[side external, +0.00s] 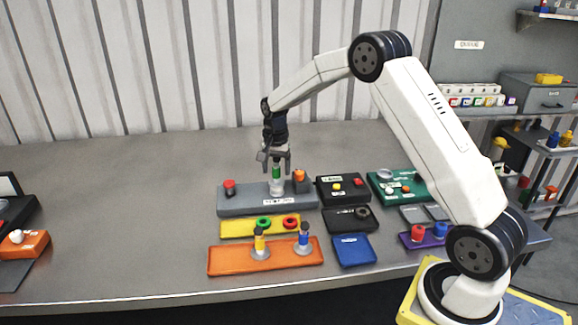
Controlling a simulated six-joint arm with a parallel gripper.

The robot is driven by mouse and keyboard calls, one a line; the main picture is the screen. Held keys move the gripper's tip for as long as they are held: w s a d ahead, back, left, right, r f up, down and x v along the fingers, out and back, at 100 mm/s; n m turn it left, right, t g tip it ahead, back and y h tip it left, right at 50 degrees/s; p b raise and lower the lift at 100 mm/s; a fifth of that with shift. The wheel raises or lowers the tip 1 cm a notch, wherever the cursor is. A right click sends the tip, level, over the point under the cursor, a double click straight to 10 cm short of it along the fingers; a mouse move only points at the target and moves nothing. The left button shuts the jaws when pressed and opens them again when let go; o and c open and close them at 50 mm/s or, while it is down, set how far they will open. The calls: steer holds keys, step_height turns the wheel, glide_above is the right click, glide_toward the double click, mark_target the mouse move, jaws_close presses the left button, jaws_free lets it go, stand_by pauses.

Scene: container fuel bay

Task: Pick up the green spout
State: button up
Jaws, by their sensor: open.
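The green spout (276,173) stands upright on a pale base on the grey panel (243,203), towards the back of the work area. My gripper (274,161) points down right above it, with its fingers apart at the spout's top. I cannot tell from this one view whether the fingers touch the spout. Two similar spouts, one with a yellow band (260,243) and one with a blue band (303,240), stand on the orange panel (225,262) nearer the front.
The grey panel also carries a red knob (229,187) and an orange part (299,176) close to the spout. A yellow panel (238,228), black boxes (341,187), a blue pad (354,250) and a green box (400,187) lie around it. The bench at left is mostly clear.

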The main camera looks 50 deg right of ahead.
steer(key=shift+c, duration=0.3)
jaws_close()
steer(key=shift+r, duration=0.1)
steer(key=shift+r, duration=0.8)
steer(key=s+a+r, duration=0.3)
steer(key=s+r, duration=0.8)
steer(key=s, duration=0.2)
steer(key=shift+s+a+r, duration=0.15)
steer(key=shift+s+a, duration=0.05)
steer(key=shift+s, duration=0.1)
